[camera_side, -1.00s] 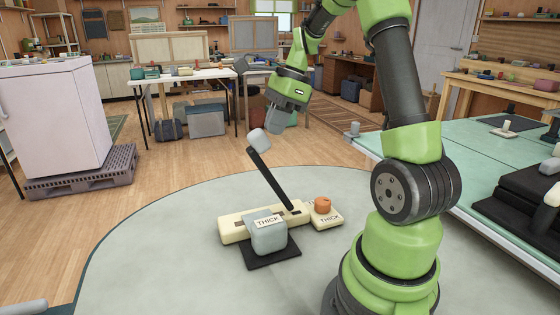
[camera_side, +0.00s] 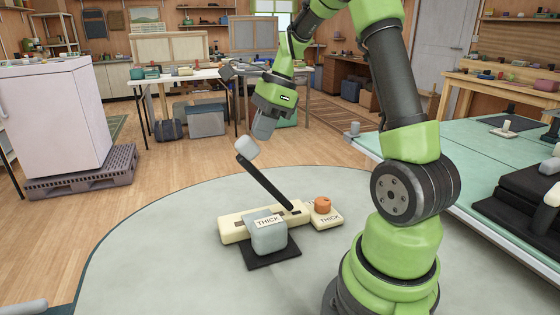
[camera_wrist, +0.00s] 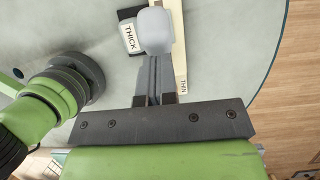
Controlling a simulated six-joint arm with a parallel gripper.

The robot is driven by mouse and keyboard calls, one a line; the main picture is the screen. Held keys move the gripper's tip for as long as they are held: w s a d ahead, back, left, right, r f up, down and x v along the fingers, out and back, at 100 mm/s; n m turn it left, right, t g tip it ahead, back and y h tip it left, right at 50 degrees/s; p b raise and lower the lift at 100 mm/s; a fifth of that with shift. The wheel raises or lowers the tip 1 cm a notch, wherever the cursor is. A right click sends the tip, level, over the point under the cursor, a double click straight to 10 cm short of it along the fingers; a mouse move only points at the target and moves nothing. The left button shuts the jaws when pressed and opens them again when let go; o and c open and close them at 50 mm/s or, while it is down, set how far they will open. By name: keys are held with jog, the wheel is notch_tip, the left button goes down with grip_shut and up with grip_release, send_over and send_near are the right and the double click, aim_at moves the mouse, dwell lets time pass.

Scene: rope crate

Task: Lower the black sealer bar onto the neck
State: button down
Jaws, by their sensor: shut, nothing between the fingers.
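The black sealer bar (camera_side: 265,183) is hinged at the right of the cream sealer base (camera_side: 232,231) and stands tilted up to the left. A light grey grip (camera_side: 247,147) is on its raised end. A grey block labelled THICK (camera_side: 268,236) stands in front of the base; any neck is not distinguishable. My gripper (camera_side: 263,130) is shut and empty, just above and right of the grip; contact cannot be told for certain. In the wrist view my fingers (camera_wrist: 155,97) point at the grip (camera_wrist: 155,30), which hides part of the base (camera_wrist: 179,50).
A cream box with an orange knob (camera_side: 322,205) and a THICK label sits right of the base. A black pad (camera_side: 283,258) lies under the grey block. The round grey table (camera_side: 150,260) is clear to the left.

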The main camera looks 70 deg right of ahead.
aim_at(234, 144)
jog(key=shift+w+a+f, duration=0.3)
jog(key=shift+w+a, duration=0.35)
jog(key=shift+a, duration=0.05)
jog(key=shift+w+a+f, duration=1.3)
jog(key=shift+w+a, duration=0.15)
jog(key=shift+a, duration=0.1)
jog(key=shift+f, duration=0.1)
dwell(0.3)
jog(key=shift+w+a+f, duration=0.6)
jog(key=shift+a+f, duration=0.05)
jog(key=shift+f, duration=0.2)
jog(key=shift+w+a+f, duration=0.6)
jog(key=shift+a+f, duration=0.05)
jog(key=shift+f, duration=0.2)
